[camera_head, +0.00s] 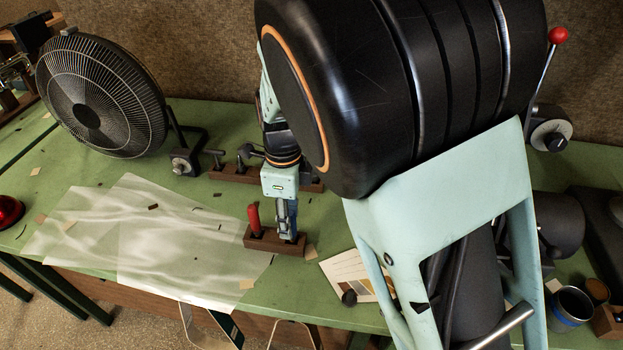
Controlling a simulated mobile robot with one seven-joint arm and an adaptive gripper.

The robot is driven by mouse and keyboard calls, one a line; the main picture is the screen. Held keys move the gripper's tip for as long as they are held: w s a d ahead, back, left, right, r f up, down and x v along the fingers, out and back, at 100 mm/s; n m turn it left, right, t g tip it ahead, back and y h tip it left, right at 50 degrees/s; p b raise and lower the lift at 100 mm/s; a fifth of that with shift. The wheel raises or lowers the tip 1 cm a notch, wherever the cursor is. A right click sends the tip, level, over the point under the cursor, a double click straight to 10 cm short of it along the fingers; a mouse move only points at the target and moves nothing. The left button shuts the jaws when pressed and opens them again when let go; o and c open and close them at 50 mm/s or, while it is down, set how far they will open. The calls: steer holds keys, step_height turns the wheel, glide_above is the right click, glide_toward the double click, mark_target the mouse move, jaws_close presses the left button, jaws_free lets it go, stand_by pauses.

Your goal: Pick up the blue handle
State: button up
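A small blue patch (282,225), likely the blue handle, shows at the right end of a wooden block (261,245). My gripper (288,236) points straight down over that end of the block, with its fingers around or right beside the blue patch. The fingers hide most of it. I cannot tell whether they touch it or how far apart they are. A red handle (254,219) stands upright in the same block, just left of my gripper.
The block stands on a green bench (222,120). Left of it lie translucent sheets (150,240). A black fan (100,95) stands back left. A wooden rack with dark tools (234,174) is behind. A printed card (345,270) lies right. My arm hides much of the right side.

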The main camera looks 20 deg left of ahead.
step_height(320, 180, down, 5)
steer(key=shift+w+d+r, duration=0.15)
jaws_close()
